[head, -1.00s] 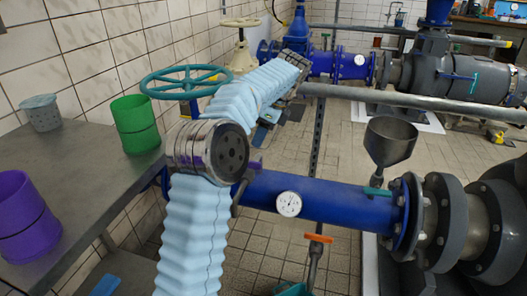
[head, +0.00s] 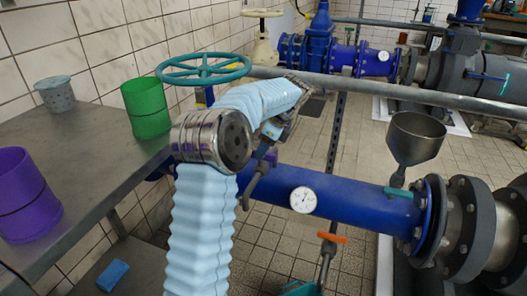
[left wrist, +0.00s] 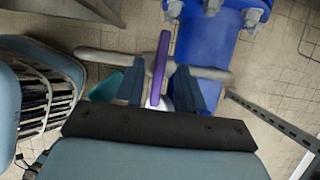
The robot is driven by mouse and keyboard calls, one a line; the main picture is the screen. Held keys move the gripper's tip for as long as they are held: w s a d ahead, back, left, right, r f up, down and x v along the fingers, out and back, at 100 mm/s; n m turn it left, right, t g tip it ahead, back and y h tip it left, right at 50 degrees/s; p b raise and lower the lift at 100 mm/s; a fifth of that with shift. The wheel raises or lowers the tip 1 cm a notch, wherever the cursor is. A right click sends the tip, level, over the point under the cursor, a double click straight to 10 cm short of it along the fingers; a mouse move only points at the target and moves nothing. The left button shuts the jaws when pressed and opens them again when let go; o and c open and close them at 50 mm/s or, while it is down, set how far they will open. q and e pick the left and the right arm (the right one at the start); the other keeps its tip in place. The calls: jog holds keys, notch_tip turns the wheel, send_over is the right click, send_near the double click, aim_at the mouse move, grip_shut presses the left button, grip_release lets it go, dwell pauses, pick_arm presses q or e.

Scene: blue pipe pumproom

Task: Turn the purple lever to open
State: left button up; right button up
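The purple lever (left wrist: 160,68) shows in the left wrist view as a narrow upright bar, near a grey pipe and a blue flanged pipe. My left gripper (left wrist: 158,80) is open, with one dark blue finger on each side of the lever. Gaps show between the fingers and the lever, so it is not gripped. In the head view my left gripper (head: 266,152) is beside the near end of the blue pipe (head: 345,200), and I cannot make out the lever clearly there. My right gripper is not in view.
A teal handwheel (head: 203,68) is beyond my left arm. A grey table (head: 80,160) with a green container (head: 147,108) and a purple container (head: 25,195) stands at the left. A gauge (head: 303,200), an orange-handled valve (head: 331,238) and a funnel (head: 415,138) are along the blue pipe.

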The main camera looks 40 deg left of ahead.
pick_arm(q)
jog(key=shift+a+f, duration=0.15)
jog(key=shift+f, duration=0.15)
grip_shut()
jog(key=shift+r, duration=0.1)
